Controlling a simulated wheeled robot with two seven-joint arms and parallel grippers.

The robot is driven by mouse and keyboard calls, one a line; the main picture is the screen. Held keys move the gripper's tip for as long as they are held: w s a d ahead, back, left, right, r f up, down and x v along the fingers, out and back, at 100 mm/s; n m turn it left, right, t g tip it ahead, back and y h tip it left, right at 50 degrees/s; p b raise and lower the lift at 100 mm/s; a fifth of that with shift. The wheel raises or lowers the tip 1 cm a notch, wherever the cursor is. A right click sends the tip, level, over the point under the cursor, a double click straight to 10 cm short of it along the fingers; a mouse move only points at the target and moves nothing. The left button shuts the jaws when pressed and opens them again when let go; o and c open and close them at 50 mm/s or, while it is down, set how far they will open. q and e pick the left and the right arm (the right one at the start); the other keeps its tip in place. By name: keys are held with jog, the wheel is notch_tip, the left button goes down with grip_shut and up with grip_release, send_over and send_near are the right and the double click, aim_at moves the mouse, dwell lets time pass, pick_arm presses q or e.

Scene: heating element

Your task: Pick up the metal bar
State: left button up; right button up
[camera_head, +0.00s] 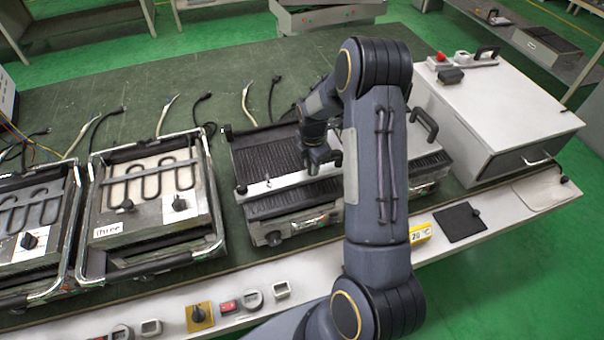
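The metal bar (283,183) is a long, light silver strip. It lies across the front part of a black ribbed grill plate (262,155) on the middle unit, with a dark knob near its left end. My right gripper (322,165) points down at the bar, right of its visible middle. The dark fingers are at or very near the bar, but whether they are closed on it is too small to tell. My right arm hides the bar's right end and part of the grill unit. My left gripper is not in view.
Two units with bent heating elements stand on the left, one labelled three (150,205). A white box (495,120) stands to the right. Cables (250,105) lie on the green bench top behind the units. Knobs and switches line the front ledge (300,270).

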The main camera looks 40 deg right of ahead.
grip_shut()
jog(key=shift+r, duration=0.1)
